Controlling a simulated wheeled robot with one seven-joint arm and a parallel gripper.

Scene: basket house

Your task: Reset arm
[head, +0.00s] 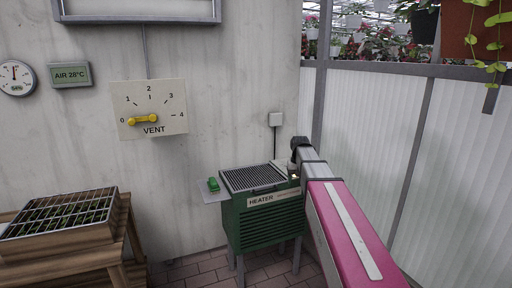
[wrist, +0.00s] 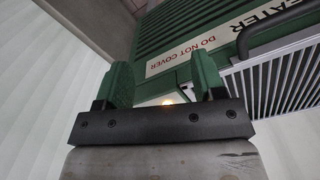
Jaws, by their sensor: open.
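My arm reaches out from the lower right in the head view, ending at the right part of the green heater (head: 265,222). My gripper (wrist: 166,84) shows in the wrist view with its two green fingers apart and nothing between them. The heater (wrist: 175,28) with its "DO NOT COVER" label lies just beyond the fingers. A small lit orange lamp (wrist: 167,101) shows between them. In the head view the fingertips are largely hidden behind the arm's end. I cannot tell whether they touch the heater.
A caged seedling tray (head: 60,215) stands on a wooden bench at left. Translucent panels (head: 365,120) bound the right.

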